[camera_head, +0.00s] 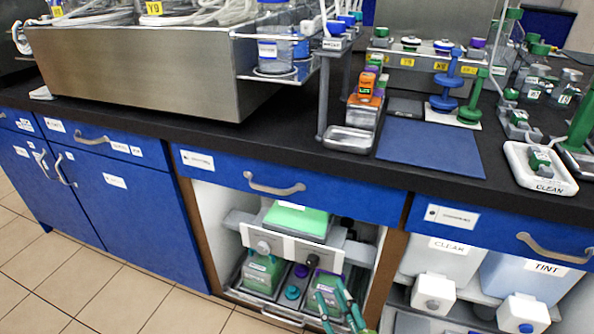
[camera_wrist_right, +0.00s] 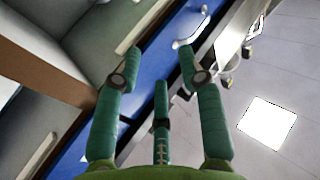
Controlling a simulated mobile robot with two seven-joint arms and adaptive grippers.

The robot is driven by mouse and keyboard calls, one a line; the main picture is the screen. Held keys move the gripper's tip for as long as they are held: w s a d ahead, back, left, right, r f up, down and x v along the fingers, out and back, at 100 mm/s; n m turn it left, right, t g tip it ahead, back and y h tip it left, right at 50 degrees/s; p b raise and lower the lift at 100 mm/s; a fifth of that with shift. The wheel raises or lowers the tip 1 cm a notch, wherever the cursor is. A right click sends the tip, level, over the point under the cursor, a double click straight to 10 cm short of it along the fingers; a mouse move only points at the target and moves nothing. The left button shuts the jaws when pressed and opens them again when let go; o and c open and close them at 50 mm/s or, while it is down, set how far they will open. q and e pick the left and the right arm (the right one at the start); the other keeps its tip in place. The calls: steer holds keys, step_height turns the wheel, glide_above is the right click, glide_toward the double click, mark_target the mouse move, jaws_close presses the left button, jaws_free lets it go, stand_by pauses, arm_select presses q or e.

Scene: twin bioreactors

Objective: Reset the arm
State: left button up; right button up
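My right gripper (camera_head: 340,300) shows at the bottom of the head view, in front of the open lower shelf of the bench. Its green fingers point upward there. In the right wrist view the right gripper (camera_wrist_right: 160,62) has its fingers spread apart with nothing between them. My left gripper is in neither view.
The dark bench (camera_head: 330,172) carries a large steel unit (camera_head: 140,75), a blue mat (camera_head: 430,147) and a white CLEAN tray (camera_head: 512,152). Blue drawers with handles line the front. Tiled floor (camera_head: 100,290) is clear at left.

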steer(key=s+d+f+m+g+h+p, duration=0.1)
steer(key=s+d+f+g+h+p, duration=0.2)
steer(key=f+p, duration=0.45)
steer(key=s+d+f+g+h+p, duration=0.1)
steer(key=s+d+f+g+p, duration=0.3)
steer(key=f, duration=0.6)
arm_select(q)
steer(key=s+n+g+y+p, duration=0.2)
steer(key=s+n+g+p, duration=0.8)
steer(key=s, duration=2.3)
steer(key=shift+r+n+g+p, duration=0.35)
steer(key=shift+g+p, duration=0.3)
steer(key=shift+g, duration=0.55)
arm_select(e)
steer(key=s+d+f+g+h, duration=0.1)
steer(key=s+d+f+g, duration=0.1)
steer(key=s, duration=0.7)
steer(key=s+d+f+m+g+h, duration=0.1)
steer(key=s+d+f+g, duration=0.1)
steer(key=s+g, duration=0.3)
steer(key=s+d+f+g+h, duration=0.1)
steer(key=s+d+f+g, duration=0.1)
steer(key=s, duration=1.2)
steer(key=shift+d+f+m+g, duration=0.2)
steer(key=shift+d+m+g, duration=0.2)
steer(key=shift+d+g, duration=0.5)
